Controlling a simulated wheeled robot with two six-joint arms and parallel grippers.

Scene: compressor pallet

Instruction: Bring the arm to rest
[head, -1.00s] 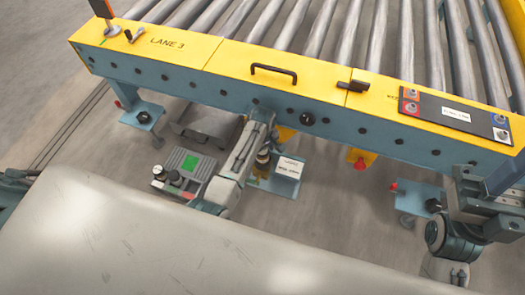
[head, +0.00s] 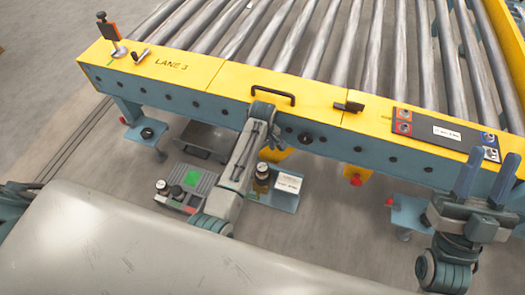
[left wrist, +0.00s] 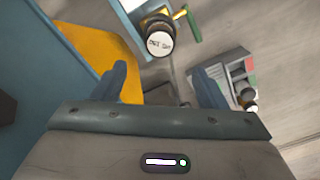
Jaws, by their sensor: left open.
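My left arm (head: 240,160) comes up from the middle of the head view and its upper joint overlaps the conveyor's yellow edge. Its gripper is mostly hidden there. In the left wrist view the left gripper (left wrist: 162,86) is open, with two blue fingers apart and nothing between them. My right gripper (head: 487,172) is at the right of the head view, its two blue fingers apart and pointing up, in front of the conveyor's side. It looks empty.
The roller conveyor's yellow edge (head: 220,80) crosses the view. Below it are a grey box with a green patch (head: 190,180), a black-capped cylinder (head: 262,172) and a labelled blue plate (head: 285,198). A control panel (head: 445,133) sits at right. The pale, rounded surface (head: 150,250) fills the lower left.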

